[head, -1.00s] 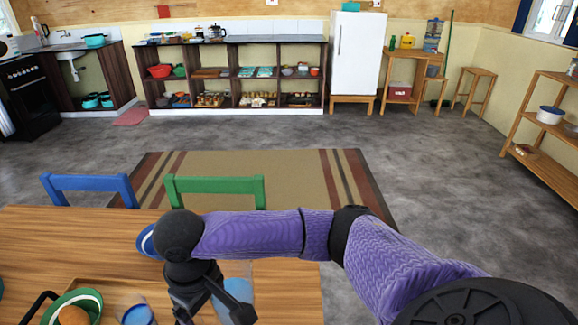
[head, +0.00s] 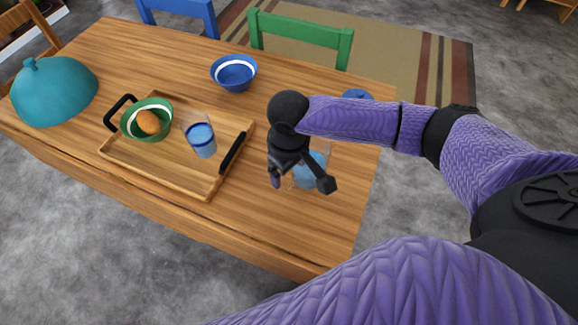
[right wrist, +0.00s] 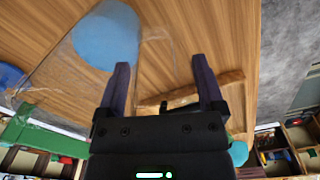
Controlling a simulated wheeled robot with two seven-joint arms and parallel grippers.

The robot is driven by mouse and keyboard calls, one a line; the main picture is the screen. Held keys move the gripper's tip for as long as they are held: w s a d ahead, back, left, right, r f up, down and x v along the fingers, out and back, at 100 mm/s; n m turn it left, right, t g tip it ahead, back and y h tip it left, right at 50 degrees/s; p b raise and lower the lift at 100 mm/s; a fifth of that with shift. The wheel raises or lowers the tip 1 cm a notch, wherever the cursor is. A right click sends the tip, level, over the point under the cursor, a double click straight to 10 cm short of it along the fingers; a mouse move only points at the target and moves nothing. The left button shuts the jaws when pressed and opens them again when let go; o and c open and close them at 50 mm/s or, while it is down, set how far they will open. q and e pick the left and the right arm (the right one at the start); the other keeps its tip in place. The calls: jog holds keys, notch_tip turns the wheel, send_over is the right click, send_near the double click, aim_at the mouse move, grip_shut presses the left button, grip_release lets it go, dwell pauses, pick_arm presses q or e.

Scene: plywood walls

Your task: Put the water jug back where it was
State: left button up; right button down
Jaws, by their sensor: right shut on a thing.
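The water jug (head: 310,170) is clear, with blue water in it, over the right end of the wooden table. My right gripper (head: 301,182) is at the jug and shut on it; the hand hides part of the jug. In the right wrist view the jug (right wrist: 105,35) is to the left of the fingers (right wrist: 160,85), with a clear part of it reaching between them. I cannot tell if the jug's base touches the table (head: 300,240). My left gripper is not in view.
A wooden tray (head: 180,178) with black handles holds a green bowl (head: 133,127) with an orange item and a glass (head: 201,140) of blue water. A blue bowl (head: 233,72) and a teal dome (head: 55,92) stand on the table. A green chair (head: 300,38) is behind.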

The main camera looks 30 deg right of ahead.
grip_release()
notch_tip(320, 180, up, 12)
jog(key=p, duration=0.5)
jog(key=shift+r, duration=0.15)
